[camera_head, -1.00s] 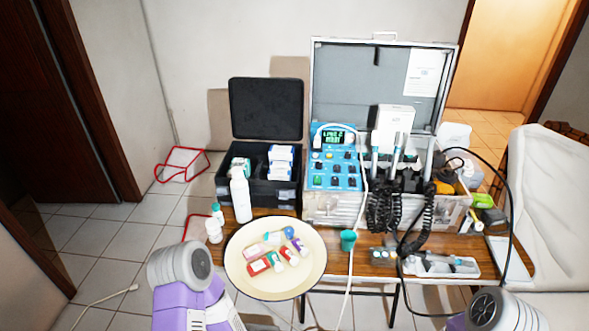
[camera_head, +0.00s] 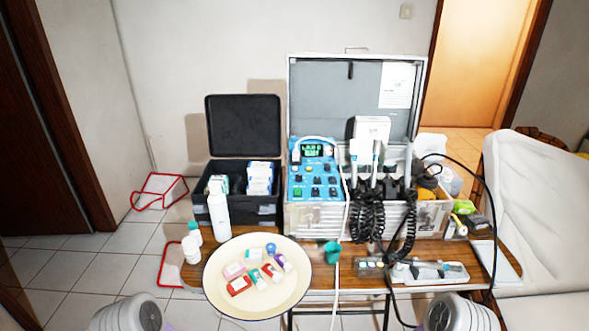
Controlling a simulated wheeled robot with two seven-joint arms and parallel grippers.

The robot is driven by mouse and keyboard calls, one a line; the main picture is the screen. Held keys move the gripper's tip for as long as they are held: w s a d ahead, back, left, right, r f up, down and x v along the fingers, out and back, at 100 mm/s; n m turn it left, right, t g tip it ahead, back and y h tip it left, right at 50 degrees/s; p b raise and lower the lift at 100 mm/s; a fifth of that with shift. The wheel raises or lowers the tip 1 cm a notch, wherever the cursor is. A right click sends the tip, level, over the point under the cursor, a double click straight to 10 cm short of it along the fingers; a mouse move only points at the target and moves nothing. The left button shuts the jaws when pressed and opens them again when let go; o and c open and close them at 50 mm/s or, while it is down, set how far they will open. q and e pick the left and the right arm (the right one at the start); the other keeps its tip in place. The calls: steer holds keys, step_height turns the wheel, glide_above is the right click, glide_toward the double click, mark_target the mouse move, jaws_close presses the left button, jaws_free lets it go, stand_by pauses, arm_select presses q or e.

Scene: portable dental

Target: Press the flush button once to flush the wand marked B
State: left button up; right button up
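The blue control panel (camera_head: 315,173) sits in the open silver case, with a small lit green display (camera_head: 312,150) and several dark knobs. A green button-like square (camera_head: 297,192) shows at its lower left; I cannot read whether it is the flush button. Several pale wands (camera_head: 376,160) stand in a holder right of the panel, with black coiled cords (camera_head: 369,215) hanging down. The letter B cannot be made out on any wand. Only grey rounded parts of my two arms show at the bottom left and bottom right; neither gripper is in view.
A cream round tray (camera_head: 222,296) with small boxes and bottles stands at the table's front left. Beside it are a white bottle (camera_head: 219,214) and a green cup (camera_head: 332,253). A tray of instruments (camera_head: 455,273) lies front right. A black hose (camera_head: 483,190) loops at the right.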

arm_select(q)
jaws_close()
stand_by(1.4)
